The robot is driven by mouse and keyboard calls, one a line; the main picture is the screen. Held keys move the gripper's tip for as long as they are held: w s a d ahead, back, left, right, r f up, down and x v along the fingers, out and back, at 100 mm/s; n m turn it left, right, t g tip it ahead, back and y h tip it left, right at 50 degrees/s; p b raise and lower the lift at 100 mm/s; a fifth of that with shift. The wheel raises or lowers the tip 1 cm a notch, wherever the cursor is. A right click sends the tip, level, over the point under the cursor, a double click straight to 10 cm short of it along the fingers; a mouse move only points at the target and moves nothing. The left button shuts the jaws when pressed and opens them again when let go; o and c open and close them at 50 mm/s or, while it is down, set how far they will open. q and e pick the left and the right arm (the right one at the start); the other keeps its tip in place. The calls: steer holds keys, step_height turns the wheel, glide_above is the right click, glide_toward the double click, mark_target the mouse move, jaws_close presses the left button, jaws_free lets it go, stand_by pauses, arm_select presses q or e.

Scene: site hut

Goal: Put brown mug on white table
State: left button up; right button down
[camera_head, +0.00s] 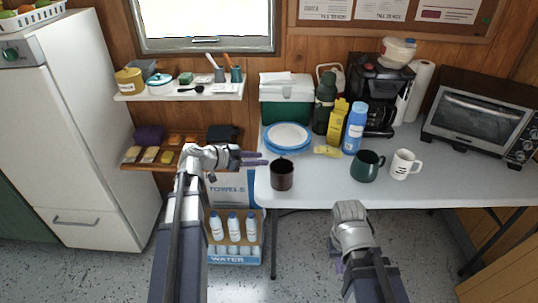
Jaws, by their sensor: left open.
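The brown mug (282,176) stands upright on the white table (315,190), at its front left corner. My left gripper (262,158) is just left of the mug, above the table's left edge, with its fingers pointing right toward it. It is open, with nothing seen between the fingers. A small gap shows between the fingertips and the mug. My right gripper (339,264) is low in front of the table, mostly hidden behind its own wrist, so its jaws cannot be made out.
A green mug (366,167) and a white mug (405,165) stand to the right. Blue-rimmed plates (288,138), a blue bottle (354,129) and a yellow carton (337,122) are behind. The table's front middle is clear. Wall shelves (180,91) are at left.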

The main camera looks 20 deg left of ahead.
arm_select(q)
steer(key=p+v, duration=0.2)
steer(key=v, duration=0.4)
steer(key=s+d+f+n+g+y, duration=0.1)
steer(key=s+d+f+g, duration=0.25)
steer(key=d, duration=0.45)
steer(key=s+d+f+g+y, duration=0.1)
steer(key=s+d+f+g, duration=0.3)
steer(key=d, duration=0.5)
steer(key=s+d+f+n+g+y, duration=0.1)
steer(key=s+d+f+n+y, duration=0.1)
steer(key=s+d+y, duration=0.1)
steer(key=s+d+f+n+g+y, duration=0.1)
steer(key=s+d+f+y, duration=0.2)
steer(key=s+y, duration=0.2)
steer(key=s, duration=0.2)
steer(key=shift+s+f+n, duration=0.35)
steer(key=shift+n, duration=0.05)
